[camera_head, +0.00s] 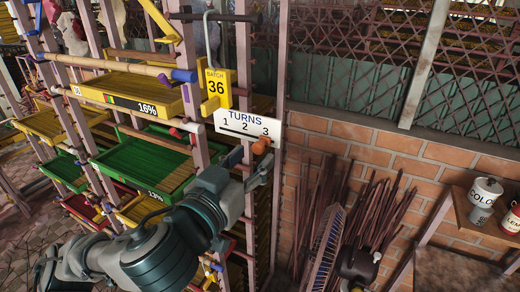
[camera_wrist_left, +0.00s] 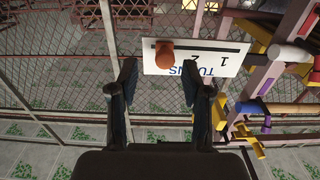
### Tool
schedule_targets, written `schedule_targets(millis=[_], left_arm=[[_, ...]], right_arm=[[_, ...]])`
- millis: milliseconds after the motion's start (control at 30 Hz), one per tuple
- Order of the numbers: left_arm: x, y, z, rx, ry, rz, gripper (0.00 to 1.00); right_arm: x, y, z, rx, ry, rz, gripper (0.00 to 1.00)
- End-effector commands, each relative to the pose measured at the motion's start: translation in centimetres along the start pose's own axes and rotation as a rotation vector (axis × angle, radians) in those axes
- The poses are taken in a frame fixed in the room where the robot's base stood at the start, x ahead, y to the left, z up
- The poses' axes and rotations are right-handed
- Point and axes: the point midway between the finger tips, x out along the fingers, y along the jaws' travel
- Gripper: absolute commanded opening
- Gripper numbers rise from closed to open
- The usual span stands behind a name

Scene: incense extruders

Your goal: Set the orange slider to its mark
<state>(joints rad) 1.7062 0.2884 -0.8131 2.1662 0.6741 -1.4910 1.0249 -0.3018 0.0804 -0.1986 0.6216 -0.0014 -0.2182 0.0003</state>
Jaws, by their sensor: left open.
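The orange slider (camera_head: 261,146) is a small knob at the right end of the white TURNS plate (camera_head: 232,125), by the number 3. In the left wrist view the slider (camera_wrist_left: 165,54) stands out from the upside-down plate (camera_wrist_left: 221,62), and the 1 and 2 lie to its right. A dark slot line runs along the plate. My left gripper (camera_head: 262,168) is just below the slider in the head view. In the left wrist view its two fingers (camera_wrist_left: 168,80) are apart and empty, with the slider between and beyond their tips. I cannot tell whether they touch it.
A yellow BATCH 36 tag (camera_head: 216,87) with a grey hooked rod stands above the plate. Racks with a yellow tray (camera_head: 125,90) and green tray (camera_head: 145,160) lie left. A brick wall (camera_head: 400,150), stick bundles and a shelf with cans (camera_head: 485,195) lie right.

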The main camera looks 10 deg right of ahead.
Motion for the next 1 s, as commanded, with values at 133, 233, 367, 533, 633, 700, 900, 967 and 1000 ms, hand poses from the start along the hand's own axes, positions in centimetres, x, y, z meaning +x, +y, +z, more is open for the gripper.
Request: schedule_targets(millis=[133, 233, 367, 533, 633, 700, 900, 967, 1000], left_arm=[[-3.5, 0.1, 0.0, 0.002, 0.003, 0.003, 0.48], [-5.3, 0.1, 0.0, 0.002, 0.002, 0.002, 0.48], [-6.8, 0.1, 0.1, 0.001, 0.0, 0.003, 0.48], [-7.5, 0.2, 0.1, 0.001, -0.001, 0.002, 0.48], [-7.5, 0.2, 0.1, 0.001, -0.001, 0.002, 0.48], [-7.5, 0.2, 0.1, 0.001, -0.001, 0.002, 0.48], [-7.4, 0.2, 0.1, 0.001, -0.001, 0.002, 0.48], [-7.2, 0.0, 0.4, -0.003, -0.005, 0.003, 0.48], [-7.0, -0.2, 0.7, -0.008, -0.011, 0.003, 0.48]], right_arm=[[0.0, -0.1, 0.0, 0.0, 0.0, 0.0, 0.4], [0.0, -0.1, 0.0, 0.0, -0.001, -0.001, 0.4], [0.0, 0.0, 0.0, 0.0, -0.001, -0.001, 0.4], [0.0, 0.0, 0.0, 0.0, -0.001, -0.001, 0.4], [0.0, -0.1, 0.0, 0.0, -0.001, -0.001, 0.4], [0.0, -0.1, 0.0, 0.0, -0.001, -0.001, 0.4], [0.0, -0.1, 0.0, 0.0, -0.002, -0.001, 0.4], [0.0, -0.1, 0.0, 0.0, -0.002, -0.001, 0.4], [0.0, -0.1, 0.0, 0.0, -0.002, -0.001, 0.4]])
